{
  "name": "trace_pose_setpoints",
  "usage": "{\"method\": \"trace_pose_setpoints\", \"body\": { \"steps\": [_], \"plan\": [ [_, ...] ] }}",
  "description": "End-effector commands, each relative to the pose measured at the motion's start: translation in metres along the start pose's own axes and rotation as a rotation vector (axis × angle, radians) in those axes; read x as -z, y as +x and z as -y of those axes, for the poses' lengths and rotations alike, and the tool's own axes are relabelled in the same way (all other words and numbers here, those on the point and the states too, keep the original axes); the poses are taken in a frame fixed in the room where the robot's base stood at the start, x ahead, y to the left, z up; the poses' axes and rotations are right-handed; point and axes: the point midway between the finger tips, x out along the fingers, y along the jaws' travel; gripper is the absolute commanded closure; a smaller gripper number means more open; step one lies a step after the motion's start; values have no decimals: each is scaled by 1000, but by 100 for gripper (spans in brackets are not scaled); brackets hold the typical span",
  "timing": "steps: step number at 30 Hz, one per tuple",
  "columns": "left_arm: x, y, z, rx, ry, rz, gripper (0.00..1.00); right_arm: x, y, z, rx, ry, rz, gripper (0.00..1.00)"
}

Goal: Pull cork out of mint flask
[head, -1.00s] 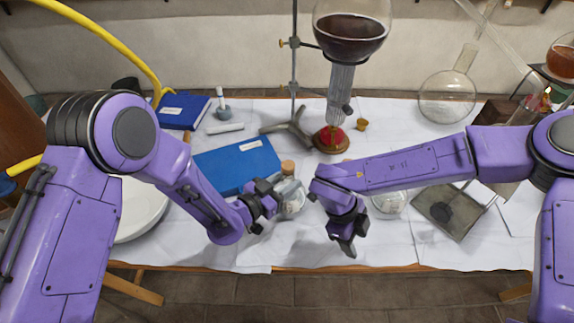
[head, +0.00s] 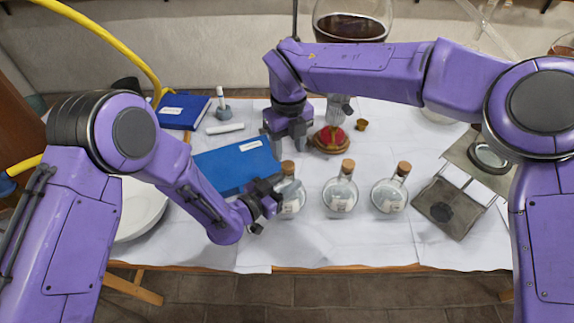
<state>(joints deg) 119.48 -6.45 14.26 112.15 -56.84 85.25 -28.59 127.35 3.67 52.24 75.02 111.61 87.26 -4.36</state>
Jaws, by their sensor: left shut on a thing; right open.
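Three clear round flasks with cork stoppers stand in a row on the white cloth. They are the left flask (head: 292,201), the middle flask (head: 340,196) and the right flask (head: 389,197). Their labels are too small to read, so I cannot tell which is mint. My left gripper (head: 274,198) is shut on the left flask from its left side. The left flask's cork (head: 288,168) is seated in its neck. My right gripper (head: 288,139) is open and points down, just beyond the left cork in the picture; its exact height is unclear.
A blue book (head: 236,165) lies left of the flasks. A red-topped burner (head: 331,138) stands behind them, beside my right gripper. The cloth before the flasks is clear.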

Motion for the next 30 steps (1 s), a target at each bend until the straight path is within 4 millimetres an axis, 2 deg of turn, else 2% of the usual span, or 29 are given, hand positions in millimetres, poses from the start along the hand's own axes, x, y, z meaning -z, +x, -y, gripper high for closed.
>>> {"method": "trace_pose_setpoints", "body": {
  "steps": [3,9,20,24,30],
  "plan": [
    [0,0,0,0,0,-1,84,1,21,0,-3,0,-4,49],
    [0,0,0,0,0,-1,84,1,44,0,-1,-2,-3,49],
    [0,0,0,0,0,-1,84,1,50,0,0,-1,-2,49],
    [0,0,0,0,0,-1,84,1,50,0,0,-1,-2,90],
    [0,0,0,0,0,-1,84,0,49,0,0,-1,-2,92]
  ]
}}
